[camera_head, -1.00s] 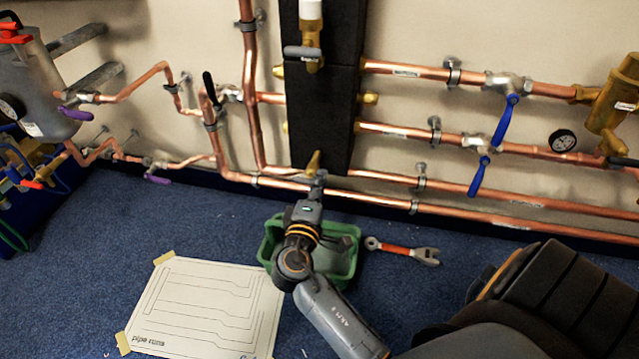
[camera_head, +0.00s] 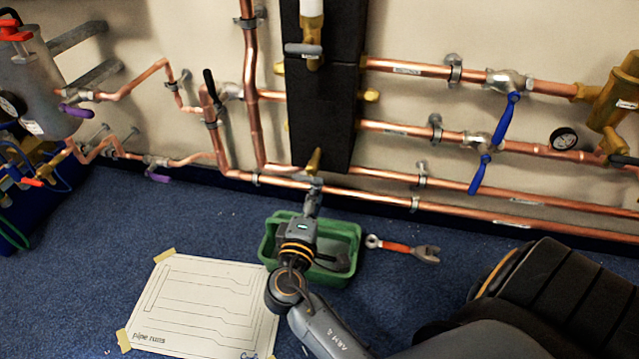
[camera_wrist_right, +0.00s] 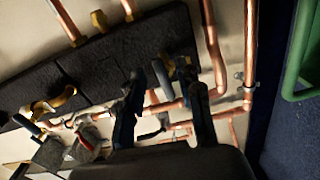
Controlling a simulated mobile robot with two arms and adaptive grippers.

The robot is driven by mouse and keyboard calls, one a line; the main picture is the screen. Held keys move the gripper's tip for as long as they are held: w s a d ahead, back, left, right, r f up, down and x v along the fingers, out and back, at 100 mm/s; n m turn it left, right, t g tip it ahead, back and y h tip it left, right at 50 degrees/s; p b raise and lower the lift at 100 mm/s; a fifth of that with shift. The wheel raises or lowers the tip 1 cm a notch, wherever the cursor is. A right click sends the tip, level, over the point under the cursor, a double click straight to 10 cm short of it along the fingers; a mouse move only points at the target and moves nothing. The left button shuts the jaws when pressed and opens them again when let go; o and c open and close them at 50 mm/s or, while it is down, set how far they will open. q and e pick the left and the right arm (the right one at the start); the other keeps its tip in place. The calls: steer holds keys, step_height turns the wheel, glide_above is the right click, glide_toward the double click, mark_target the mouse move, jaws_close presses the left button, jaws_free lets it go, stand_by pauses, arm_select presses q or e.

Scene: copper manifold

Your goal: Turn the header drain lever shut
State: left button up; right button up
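The black insulated header (camera_head: 322,110) stands upright against the wall, with a brass drain valve (camera_head: 314,160) at its lower end. My right gripper (camera_head: 314,188) is just below this valve in the head view. In the right wrist view, the brass drain fitting (camera_wrist_right: 184,64) shows at the header's end. A short grey lever (camera_wrist_right: 161,74) beside it appears between the two dark fingers of the right gripper (camera_wrist_right: 165,80). The fingers are spread apart. I cannot tell whether they touch the lever. In the head view the lever is mostly hidden. My left gripper is not in view.
Copper pipes (camera_head: 460,180) run close behind the gripper along the wall. A green bin (camera_head: 345,228) sits on the blue floor below, with a red-handled wrench (camera_head: 400,248) to its right. A pipe diagram sheet (camera_head: 205,300) lies at left. Blue levers (camera_head: 508,118) are at right.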

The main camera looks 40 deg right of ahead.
steer(key=v, duration=0.7)
steer(key=shift+s+a, duration=0.15)
steer(key=shift+s, duration=0.05)
